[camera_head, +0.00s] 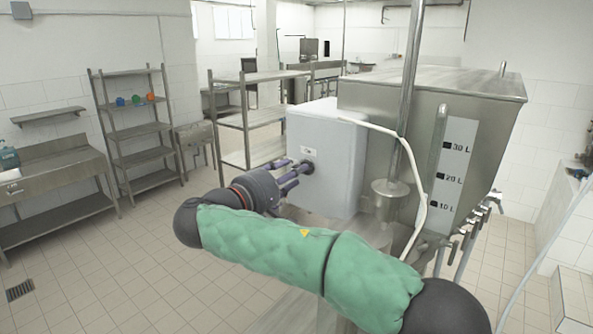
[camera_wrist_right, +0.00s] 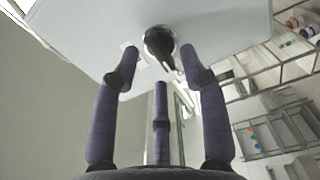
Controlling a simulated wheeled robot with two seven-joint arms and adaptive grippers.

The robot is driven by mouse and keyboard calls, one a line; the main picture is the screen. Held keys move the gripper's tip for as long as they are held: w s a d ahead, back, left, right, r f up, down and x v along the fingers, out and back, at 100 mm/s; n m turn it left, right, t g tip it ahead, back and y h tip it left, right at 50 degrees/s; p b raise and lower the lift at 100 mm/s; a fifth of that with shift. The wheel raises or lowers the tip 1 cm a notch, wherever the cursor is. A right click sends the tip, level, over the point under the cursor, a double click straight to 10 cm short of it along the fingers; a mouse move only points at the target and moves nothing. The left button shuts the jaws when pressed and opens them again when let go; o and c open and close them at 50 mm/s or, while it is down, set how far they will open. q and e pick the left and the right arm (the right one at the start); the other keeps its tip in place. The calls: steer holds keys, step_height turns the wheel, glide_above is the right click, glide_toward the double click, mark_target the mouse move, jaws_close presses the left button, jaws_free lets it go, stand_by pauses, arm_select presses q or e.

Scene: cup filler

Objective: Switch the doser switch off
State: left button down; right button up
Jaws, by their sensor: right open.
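The doser is a white box (camera_head: 328,150) mounted beside the steel tank. Its switch is a dark knob (camera_wrist_right: 161,47) on the box face, seen in the right wrist view. In the head view the knob (camera_head: 307,167) shows only as a small dark spot behind the fingertips. My right gripper (camera_head: 297,172) is open, with its purple fingers pointing at the knob. In the right wrist view the open fingers (camera_wrist_right: 160,70) spread around and below the knob, very close to it; contact cannot be told. My left gripper is not in view.
A steel tank (camera_head: 385,100) with a litre scale (camera_head: 449,175) stands right of the box. A white hose (camera_head: 378,128) and vertical pipe (camera_head: 408,75) run in front of it. Steel shelves (camera_head: 137,133) and a sink bench (camera_head: 45,178) stand left. Tiled floor between is clear.

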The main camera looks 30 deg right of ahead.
steer(key=v, duration=0.9)
steer(key=shift+a, duration=0.2)
